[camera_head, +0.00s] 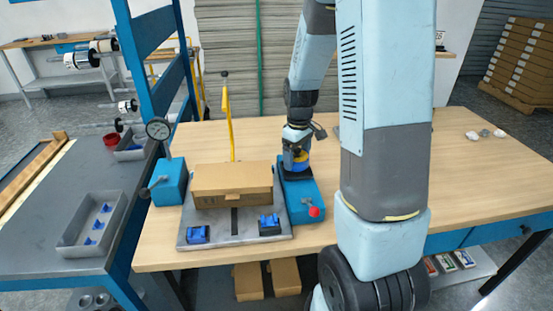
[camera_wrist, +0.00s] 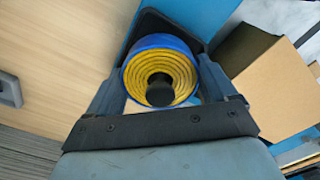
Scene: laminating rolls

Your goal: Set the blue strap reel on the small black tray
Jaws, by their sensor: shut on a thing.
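The blue strap reel (camera_head: 295,164) has a blue outside and yellow coils around a dark centre, clearly visible in the wrist view (camera_wrist: 157,57). My gripper (camera_head: 296,153) is shut on it, with one finger on each side in the wrist view (camera_wrist: 162,70). The small black tray (camera_head: 297,175) lies on a blue machine block, directly below the reel. Its dark rim shows behind the reel in the wrist view (camera_wrist: 178,24). The reel is at the tray, but I cannot tell whether it touches the tray floor.
A cardboard box (camera_head: 232,184) sits on a grey plate just left of the blue block (camera_head: 304,205), which has a red-knobbed lever. A dial gauge (camera_head: 158,129) stands further left. A grey bin (camera_head: 91,224) is on the side bench. The table's right side is mostly clear.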

